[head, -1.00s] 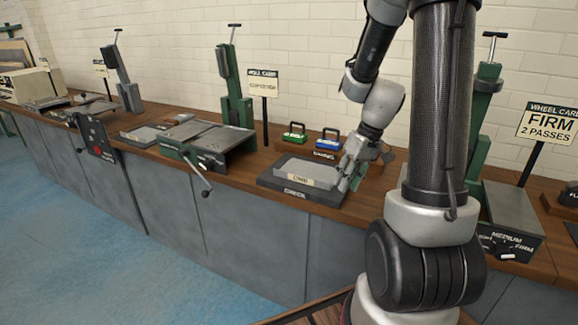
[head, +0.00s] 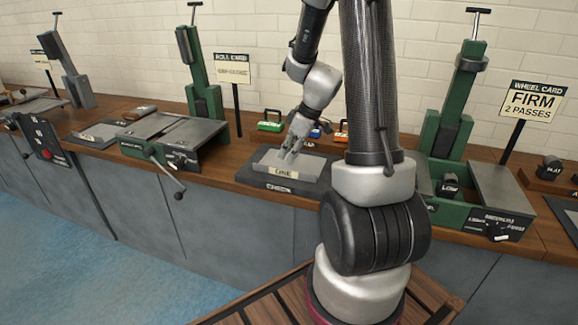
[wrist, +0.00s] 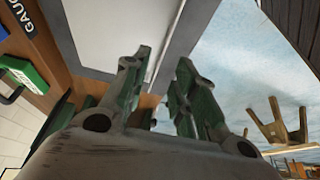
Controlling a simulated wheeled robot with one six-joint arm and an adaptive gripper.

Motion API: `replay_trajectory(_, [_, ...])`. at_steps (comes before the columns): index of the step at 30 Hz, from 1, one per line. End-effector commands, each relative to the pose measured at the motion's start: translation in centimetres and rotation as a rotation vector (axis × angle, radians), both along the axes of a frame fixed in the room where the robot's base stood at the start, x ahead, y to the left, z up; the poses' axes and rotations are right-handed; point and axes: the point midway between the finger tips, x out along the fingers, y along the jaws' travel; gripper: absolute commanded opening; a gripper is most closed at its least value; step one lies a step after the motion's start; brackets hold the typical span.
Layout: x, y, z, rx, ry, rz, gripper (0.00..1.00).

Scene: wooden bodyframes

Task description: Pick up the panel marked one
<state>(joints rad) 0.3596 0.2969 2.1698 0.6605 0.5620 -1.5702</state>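The panel marked ONE (head: 311,168) is a flat light grey slab with a pale label on its front edge. It lies in a dark shallow tray (head: 312,189) on the wooden bench. My gripper (head: 287,155) is over the panel just behind the label; the head view does not show whether it touches. In the wrist view my gripper (wrist: 159,66) has its two green-lined fingers spread apart with nothing between them. The panel's pale surface (wrist: 112,28) and the dark tray rim (wrist: 178,38) lie beyond the fingertips.
Coloured gauges, one green (head: 270,121) and one blue (head: 315,131), stand behind the tray. A green press with a grey bed (head: 178,133) is to the left. Another green press (head: 452,125) and a FIRM 2 PASSES sign (head: 531,101) are to the right.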

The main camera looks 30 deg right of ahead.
Motion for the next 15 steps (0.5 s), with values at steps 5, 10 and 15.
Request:
replay_trajectory(5, [0.4,0.5,-2.3,0.002,0.004,-0.002,0.28])
replay_trajectory(10, [0.8,1.0,-5.0,0.002,0.004,-0.002,0.28])
replay_trajectory(15, [1.2,1.3,-6.2,0.001,0.002,-0.001,0.28])
